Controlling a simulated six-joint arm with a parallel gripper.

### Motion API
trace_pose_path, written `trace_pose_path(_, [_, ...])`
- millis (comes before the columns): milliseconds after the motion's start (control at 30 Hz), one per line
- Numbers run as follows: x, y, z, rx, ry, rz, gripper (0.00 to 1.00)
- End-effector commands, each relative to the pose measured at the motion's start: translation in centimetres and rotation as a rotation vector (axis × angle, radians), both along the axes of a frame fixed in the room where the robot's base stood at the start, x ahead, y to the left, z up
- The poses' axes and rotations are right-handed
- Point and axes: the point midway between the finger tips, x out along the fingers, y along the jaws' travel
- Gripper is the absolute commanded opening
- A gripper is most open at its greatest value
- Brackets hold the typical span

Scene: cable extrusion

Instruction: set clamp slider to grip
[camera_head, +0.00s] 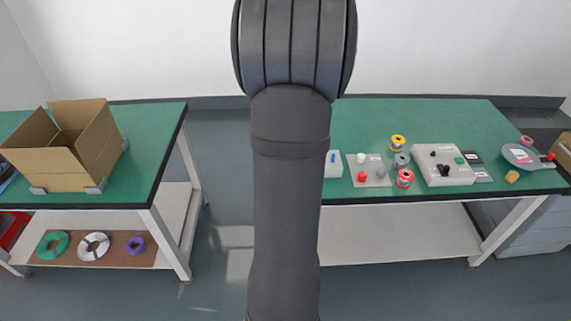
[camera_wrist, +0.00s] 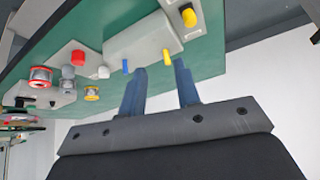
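My gripper (camera_wrist: 160,70) shows in the wrist view with its two blue fingers apart and nothing held between them. Beyond the fingertips is a long light-grey box (camera_wrist: 140,42) with a small blue peg (camera_wrist: 126,66) and a small yellow peg (camera_wrist: 166,56). The yellow peg appears in line with the gap between the fingers; the blue peg is left of them. I cannot tell which peg is the clamp slider, and no labels are readable. In the head view my arm hides most of this box (camera_head: 333,171); only its right end with the blue peg shows.
On the right green table (camera_head: 430,114) stand a panel with a red knob (camera_head: 362,176), a yellow spool (camera_head: 397,143), a red spool (camera_head: 404,178) and a grey control box (camera_head: 441,165). A cardboard box (camera_head: 60,165) is on the left table. The right table's back strip is clear.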

Motion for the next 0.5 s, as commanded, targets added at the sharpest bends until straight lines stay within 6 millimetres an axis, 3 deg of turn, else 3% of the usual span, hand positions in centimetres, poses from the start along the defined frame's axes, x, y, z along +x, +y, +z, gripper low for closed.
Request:
trace_pose_path(33, [0.8, 1.5, 1.1, 0.001, 0.027, 0.02, 0.3])
trace_pose_path(200, [1.5, 4.7, 3.7, 0.0, 0.127, 0.045, 0.3])
trace_pose_path(367, [1.6, 5.9, 4.7, -0.003, 0.171, 0.05, 0.3])
trace_pose_path(500, [1.8, 6.0, 4.1, -0.003, 0.179, 0.05, 0.3])
